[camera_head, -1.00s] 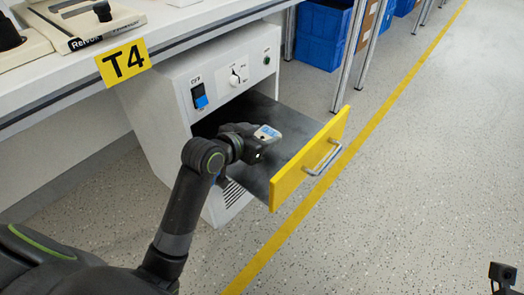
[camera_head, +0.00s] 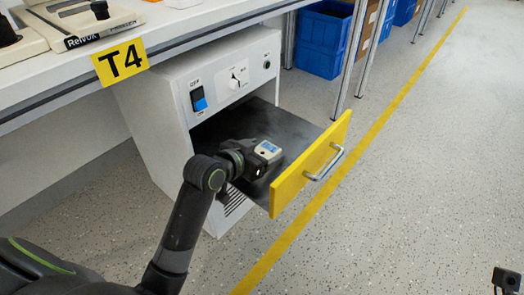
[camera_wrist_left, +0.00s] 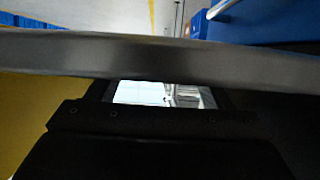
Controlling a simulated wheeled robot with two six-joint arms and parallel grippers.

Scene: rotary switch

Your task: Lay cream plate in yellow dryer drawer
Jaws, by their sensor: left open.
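The yellow dryer drawer (camera_head: 312,165) is pulled out of the white cabinet, with a yellow front, a metal handle and a dark flat floor. My left gripper (camera_head: 258,168) is over the drawer's inside, low and behind the yellow front. It is open, though its jaws are mostly hidden in the head view. The jaws of my right gripper do not show.
The white cabinet (camera_head: 160,125) has a blue rocker switch (camera_head: 198,99) and a rotary knob (camera_head: 234,83) above the drawer. The bench edge with a T4 label (camera_head: 120,62) runs above. Blue bins (camera_head: 322,40) stand behind. The floor at right is open.

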